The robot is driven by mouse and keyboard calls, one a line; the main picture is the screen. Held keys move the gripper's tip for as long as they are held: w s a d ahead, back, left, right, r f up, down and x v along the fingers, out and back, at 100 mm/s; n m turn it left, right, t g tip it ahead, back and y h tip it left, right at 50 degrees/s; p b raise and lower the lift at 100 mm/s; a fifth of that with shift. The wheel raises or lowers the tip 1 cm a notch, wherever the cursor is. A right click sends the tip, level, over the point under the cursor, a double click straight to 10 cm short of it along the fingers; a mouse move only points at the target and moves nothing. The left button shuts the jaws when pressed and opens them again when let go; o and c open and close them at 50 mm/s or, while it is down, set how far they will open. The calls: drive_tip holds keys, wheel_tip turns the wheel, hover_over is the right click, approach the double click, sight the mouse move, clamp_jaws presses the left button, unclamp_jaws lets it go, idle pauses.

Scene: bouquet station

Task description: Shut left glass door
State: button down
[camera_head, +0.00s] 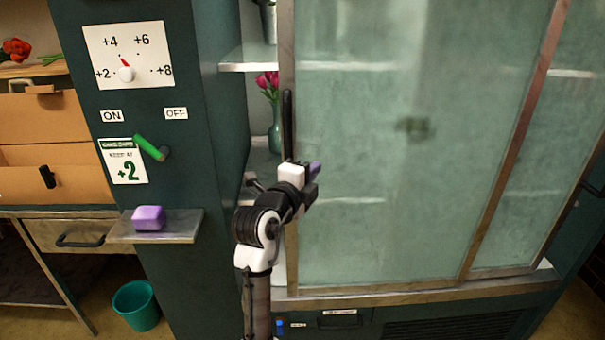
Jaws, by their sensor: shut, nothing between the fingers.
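The left glass door (400,150) is a frosted sliding panel in a metal frame. A gap stands open between its left frame edge and the dark green cabinet wall, with shelves showing through. A dark vertical handle (287,115) is on the door's left frame. My wrist hides part of the lower left frame.
A green vase (275,135) with pink flowers stands on a shelf inside the gap. The right glass panel (545,180) lies beyond the left door. The green column carries a dial (126,73), a green lever (150,147) and a small ledge (185,227) with a purple block (148,218).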

drive_tip(key=shift+w+a+p, duration=0.15)
drive_tip(key=shift+a+p, duration=0.1)
drive_tip(key=shift+a, duration=0.75)
drive_tip(key=shift+w+a+p, duration=0.1)
drive_tip(key=shift+a+p, duration=0.1)
drive_tip(key=shift+a, duration=0.75)
drive_tip(key=shift+a+r+b, duration=0.1)
drive_tip(key=shift+a+b, duration=5.15)
drive_tip(key=shift+a, duration=3.55)
